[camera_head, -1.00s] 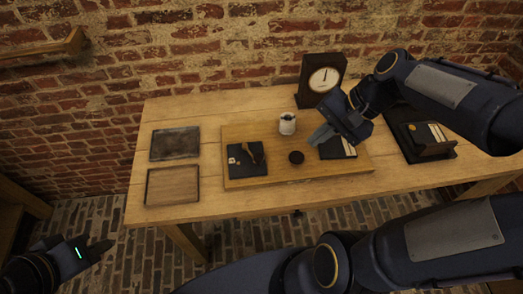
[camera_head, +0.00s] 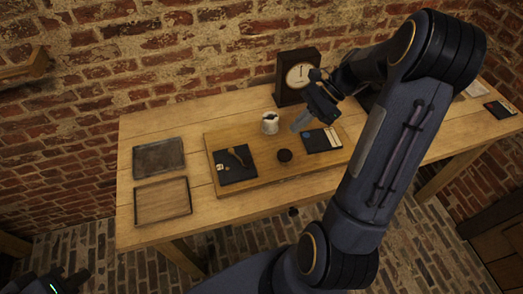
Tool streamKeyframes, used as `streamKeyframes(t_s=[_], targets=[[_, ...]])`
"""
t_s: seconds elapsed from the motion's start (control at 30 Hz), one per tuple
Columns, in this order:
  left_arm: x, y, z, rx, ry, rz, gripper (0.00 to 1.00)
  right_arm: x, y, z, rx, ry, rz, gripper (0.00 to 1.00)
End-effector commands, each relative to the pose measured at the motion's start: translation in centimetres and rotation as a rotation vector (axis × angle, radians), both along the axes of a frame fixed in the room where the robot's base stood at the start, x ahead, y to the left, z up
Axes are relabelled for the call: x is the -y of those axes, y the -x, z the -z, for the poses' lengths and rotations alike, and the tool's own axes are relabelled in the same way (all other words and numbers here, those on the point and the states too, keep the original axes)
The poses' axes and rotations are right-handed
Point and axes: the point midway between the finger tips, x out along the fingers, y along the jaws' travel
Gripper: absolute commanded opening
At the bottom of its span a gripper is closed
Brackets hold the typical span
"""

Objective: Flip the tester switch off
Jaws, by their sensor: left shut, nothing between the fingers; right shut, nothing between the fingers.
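A wooden board (camera_head: 262,181) lies on the table. On its left part is a black plate (camera_head: 229,176) with a small brown lever-like piece (camera_head: 238,157), which looks like a switch; its exact position is too small to tell. On its right part is another black plate (camera_head: 325,144) with a blue disc and pale strips. A round-faced dial instrument (camera_head: 290,92) stands behind the board. My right gripper (camera_head: 301,123) is shut and empty, above the board between the white jar and the right plate. My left gripper (camera_head: 70,283) is at the bottom left corner, shut and partly cut off.
A white jar (camera_head: 270,124) and a dark round knob (camera_head: 284,156) are on the board. A dark tray (camera_head: 158,158) and a wooden tray (camera_head: 163,201) lie at the left of the table (camera_head: 200,131). My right arm covers much of the table's right side. A brick wall is behind.

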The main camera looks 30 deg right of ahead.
Motion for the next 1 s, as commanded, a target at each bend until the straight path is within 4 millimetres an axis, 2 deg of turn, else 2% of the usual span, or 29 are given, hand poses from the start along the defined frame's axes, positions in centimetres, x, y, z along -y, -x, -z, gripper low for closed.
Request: streamKeyframes(t_s=[0.17,0.53,0.73,1.0], targets=[[0.0,0.0,-0.2,0.0,0.0,0.0,0.0,-1.5,-0.1,1.4,-0.002,-0.003,-0.004,0.0],[0.0,0.0,-0.9,0.0,0.0,0.0,0.0,-6.8,-0.9,7.0,-0.005,-0.004,-0.005,0.0],[0.0,0.0,-1.7,0.0,0.0,0.0,0.0,-9.6,-1.4,7.1,-0.001,-0.001,-0.005,0.0],[0.0,0.0,-1.9,0.0,0.0,0.0,0.0,-10.7,-1.5,7.3,0.0,0.0,-0.003,0.0]])
